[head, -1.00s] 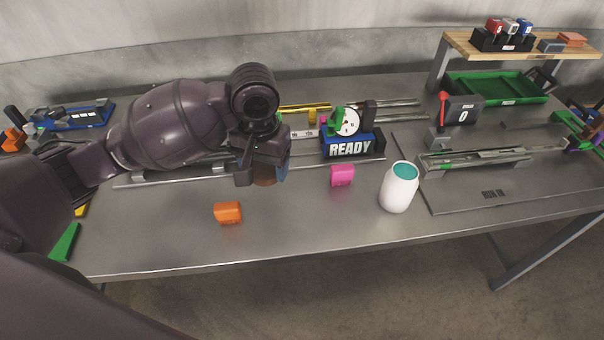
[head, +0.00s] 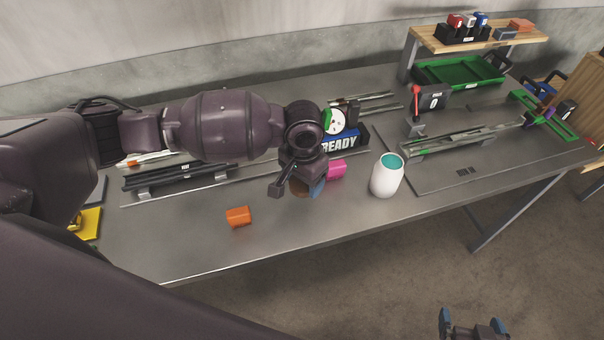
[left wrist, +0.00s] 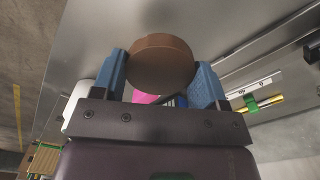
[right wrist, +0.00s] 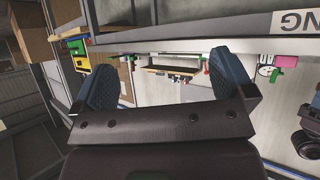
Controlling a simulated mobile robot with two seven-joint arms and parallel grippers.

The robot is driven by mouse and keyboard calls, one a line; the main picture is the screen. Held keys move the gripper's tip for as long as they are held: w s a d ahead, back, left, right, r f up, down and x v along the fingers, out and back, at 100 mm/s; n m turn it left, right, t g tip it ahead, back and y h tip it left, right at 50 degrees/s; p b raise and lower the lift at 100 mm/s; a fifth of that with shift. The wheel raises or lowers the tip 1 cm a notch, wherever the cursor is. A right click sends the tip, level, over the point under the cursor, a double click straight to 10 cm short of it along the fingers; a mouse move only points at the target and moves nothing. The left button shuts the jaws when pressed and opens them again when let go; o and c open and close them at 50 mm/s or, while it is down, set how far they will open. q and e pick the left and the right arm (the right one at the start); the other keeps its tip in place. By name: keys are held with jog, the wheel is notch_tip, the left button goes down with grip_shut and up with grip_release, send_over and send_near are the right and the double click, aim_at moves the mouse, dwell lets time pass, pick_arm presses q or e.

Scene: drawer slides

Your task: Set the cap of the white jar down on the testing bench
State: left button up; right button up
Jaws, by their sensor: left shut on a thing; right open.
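The white jar (head: 386,178) stands upright and uncapped on the grey metal testing bench (head: 190,242), its teal inside showing at the top. My left gripper (head: 305,186) is over the bench to the left of the jar, shut on a round brown cap (left wrist: 160,62). In the left wrist view the cap sits between both blue fingers. In the head view the cap is mostly hidden behind the gripper, and I cannot tell its height above the bench. My right gripper (head: 474,325) is open and empty, in front of the bench at the bottom edge.
A pink block (head: 337,169) is close beside the left gripper, and an orange block (head: 238,216) lies to its left. The READY device (head: 340,143) and slide rails (head: 455,140) stand behind. The bench's front strip is clear.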

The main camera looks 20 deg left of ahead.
aim_at(303, 205)
pick_arm(q)
jog(key=shift+f+b, duration=0.4)
jog(key=shift+f, duration=0.05)
jog(key=shift+f+b, duration=0.45)
jog(key=shift+b, duration=0.05)
notch_tip(303, 205, down, 3)
jog(key=b, duration=0.3)
jog(key=shift+f, duration=0.1)
jog(key=shift+f+b, duration=1.15)
jog(key=o, duration=1.1)
pick_arm(e)
notch_tip(303, 205, down, 8)
jog(key=shift+s+r+g, duration=0.25)
jog(key=shift+s+g, duration=0.1)
jog(key=shift+g, duration=0.05)
jog(key=shift+a, duration=0.1)
